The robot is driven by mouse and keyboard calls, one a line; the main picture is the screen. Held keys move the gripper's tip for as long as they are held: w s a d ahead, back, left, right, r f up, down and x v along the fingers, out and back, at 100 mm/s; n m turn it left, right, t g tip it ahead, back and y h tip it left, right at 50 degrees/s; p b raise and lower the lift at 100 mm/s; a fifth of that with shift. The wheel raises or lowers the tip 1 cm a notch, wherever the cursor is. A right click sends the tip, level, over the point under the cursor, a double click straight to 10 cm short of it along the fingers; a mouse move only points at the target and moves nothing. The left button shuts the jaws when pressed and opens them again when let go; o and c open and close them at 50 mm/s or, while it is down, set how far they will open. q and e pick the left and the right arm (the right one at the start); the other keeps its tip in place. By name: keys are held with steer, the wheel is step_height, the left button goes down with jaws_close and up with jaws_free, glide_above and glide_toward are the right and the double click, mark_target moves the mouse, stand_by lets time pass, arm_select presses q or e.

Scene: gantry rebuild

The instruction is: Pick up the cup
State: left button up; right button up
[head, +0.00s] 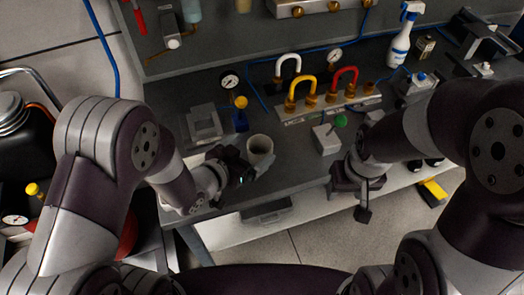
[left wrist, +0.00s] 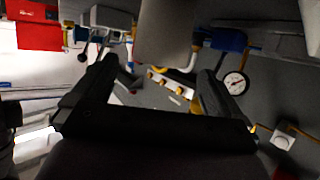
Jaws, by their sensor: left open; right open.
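A pale grey cup (head: 260,146) stands upright on the dark bench near its front edge. My left gripper (head: 249,165) is open at the near side of the cup, very close to it; I cannot tell whether they touch. In the left wrist view the two dark fingers of this gripper (left wrist: 158,80) are spread wide, and a plain grey shape (left wrist: 168,32), apparently the cup, lies ahead between them. My right gripper (head: 357,195) is open and empty at the front edge of the bench, well right of the cup.
A pressure gauge (head: 230,81) and a grey block (head: 204,122) stand behind and left of the cup. A box with a green knob (head: 327,136) stands to its right. A manifold with coloured hoses (head: 325,104) and a spray bottle (head: 402,40) are further back.

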mark_target(267, 139)
arm_select(q)
steer(key=shift+x, duration=2.35)
steer(key=shift+s+f, duration=0.15)
steer(key=c, duration=1.1)
